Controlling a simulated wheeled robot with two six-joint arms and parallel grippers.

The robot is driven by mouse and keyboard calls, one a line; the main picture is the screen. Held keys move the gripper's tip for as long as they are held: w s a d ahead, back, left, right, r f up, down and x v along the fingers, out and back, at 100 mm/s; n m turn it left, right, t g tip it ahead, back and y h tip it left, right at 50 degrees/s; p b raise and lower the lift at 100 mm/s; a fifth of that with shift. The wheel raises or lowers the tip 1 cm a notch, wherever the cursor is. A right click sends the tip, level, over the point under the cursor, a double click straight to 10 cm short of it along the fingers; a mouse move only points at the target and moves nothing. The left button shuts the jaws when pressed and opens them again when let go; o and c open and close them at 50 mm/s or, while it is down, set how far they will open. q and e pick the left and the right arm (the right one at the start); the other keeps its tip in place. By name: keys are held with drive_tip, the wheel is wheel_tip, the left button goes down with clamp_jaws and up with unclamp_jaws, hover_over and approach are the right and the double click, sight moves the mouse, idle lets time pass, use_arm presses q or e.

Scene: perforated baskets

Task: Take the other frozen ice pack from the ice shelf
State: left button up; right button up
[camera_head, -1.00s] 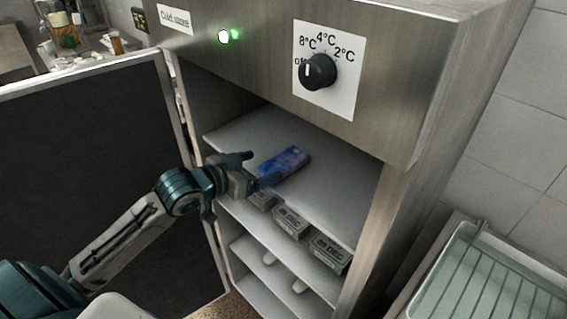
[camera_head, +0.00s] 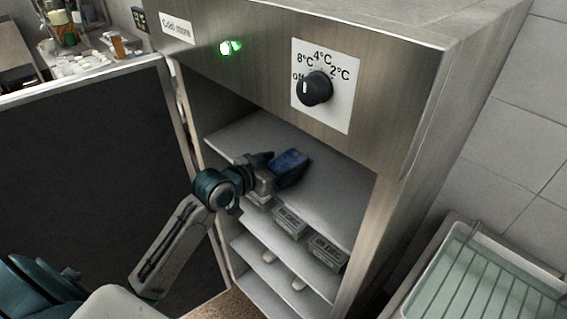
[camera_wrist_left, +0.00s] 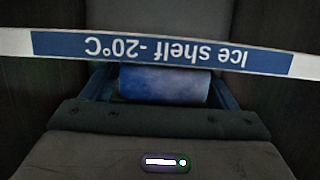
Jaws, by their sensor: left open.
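One blue ice pack (camera_head: 291,163) lies on the top shelf (camera_head: 325,195) inside the open cold store. My left gripper (camera_head: 277,170) reaches in from the left over the shelf's front edge and is right at the pack, hiding part of it. In the left wrist view the pack (camera_wrist_left: 165,86) sits between the two spread blue fingers (camera_wrist_left: 163,88), with the label strip "Ice shelf -20°C" (camera_wrist_left: 160,48) crossing above it, upside down. I cannot tell whether the fingers touch the pack. My right gripper is not in view.
Grey labelled boxes (camera_head: 326,250) stand on the shelf below. The open door (camera_head: 90,180) is at the left, and the cabinet's dial panel (camera_head: 325,85) overhangs the top shelf. A wire-ribbed tray (camera_head: 490,285) is at the lower right. The top shelf's right side is bare.

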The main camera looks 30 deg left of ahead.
use_arm(q)
drive_tip(key=shift+w, duration=0.1)
drive_tip(key=c, duration=1.2)
